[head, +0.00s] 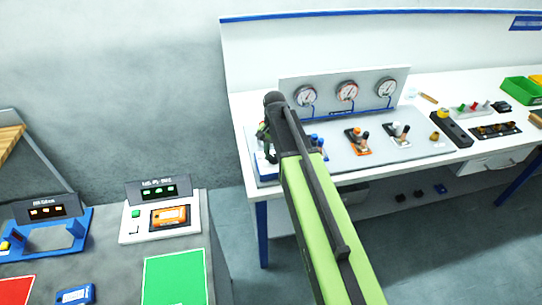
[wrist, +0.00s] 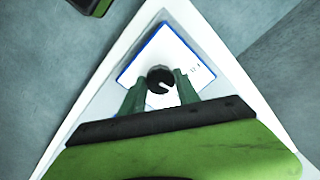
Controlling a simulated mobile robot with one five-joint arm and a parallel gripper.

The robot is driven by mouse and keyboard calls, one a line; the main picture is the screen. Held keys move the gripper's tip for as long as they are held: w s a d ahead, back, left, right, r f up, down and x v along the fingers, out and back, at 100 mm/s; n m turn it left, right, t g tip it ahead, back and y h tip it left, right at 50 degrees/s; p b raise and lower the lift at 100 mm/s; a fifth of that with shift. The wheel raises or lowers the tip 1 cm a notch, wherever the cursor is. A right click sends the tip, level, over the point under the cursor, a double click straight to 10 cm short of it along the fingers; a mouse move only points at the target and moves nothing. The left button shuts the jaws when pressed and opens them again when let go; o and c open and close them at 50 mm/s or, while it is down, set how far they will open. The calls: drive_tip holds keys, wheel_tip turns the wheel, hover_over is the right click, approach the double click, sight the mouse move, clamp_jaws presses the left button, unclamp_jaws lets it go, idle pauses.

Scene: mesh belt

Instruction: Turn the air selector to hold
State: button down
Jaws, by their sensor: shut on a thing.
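The air selector is a round black knob (wrist: 161,78) with a white pointer mark, on a white plate (wrist: 150,57) with a blue border in the wrist view. The mark lies toward the right of the knob's face. Small print shows on the plate to the knob's right, too small to read. My gripper (wrist: 159,84) is shut on the knob, with one green finger on each side. In the head view my gripper (head: 267,150) points down at the bench's left end, and my arm hides the knob.
Three round gauges (head: 347,91) stand on a back panel behind the grey board (head: 345,168). Blue-topped fittings (head: 317,141) sit just right of my arm. Orange (head: 357,135) and white (head: 400,130) fittings stand further right. A separate table (head: 217,262) with panels is at lower left.

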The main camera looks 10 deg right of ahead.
sight(274, 157)
drive_tip(key=shift+m, duration=0.9)
drive_tip(key=c, duration=0.9)
unclamp_jaws()
drive_tip(key=shift+r, duration=0.1)
wheel_tip(274, 157, up, 17)
drive_tip(key=p, duration=1.7)
